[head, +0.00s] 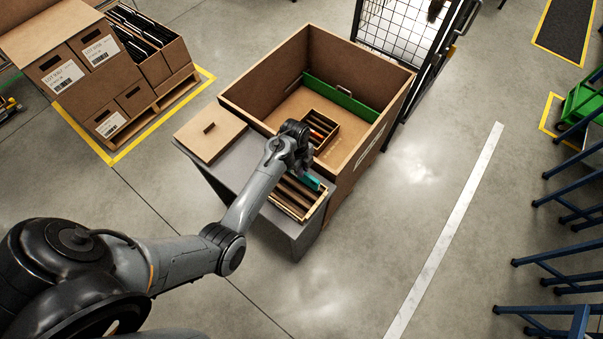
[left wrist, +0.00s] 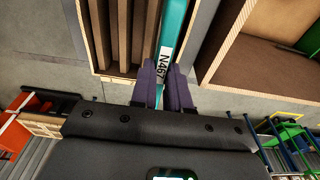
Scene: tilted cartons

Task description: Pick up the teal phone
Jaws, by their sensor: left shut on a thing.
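The teal phone (head: 309,180) shows in the head view at my left gripper, over the slotted carton (head: 284,208) on the grey stand. In the left wrist view the teal phone (left wrist: 174,28) is seen edge-on, with a white label reading N467. My left gripper (left wrist: 167,84) is shut on its near end, one dark finger on each side. The slotted carton (left wrist: 102,75) with brown dividers lies just left of the phone in that view. I cannot tell whether the phone's far end is still inside a slot. My right gripper is not in view.
A large open cardboard box (head: 388,118) stands directly beyond the stand (head: 230,176), with a smaller divided carton (head: 322,128) and a green strip (head: 342,99) inside. A brown lid (head: 209,130) lies on the stand. A black mesh cage (head: 405,30) stands behind.

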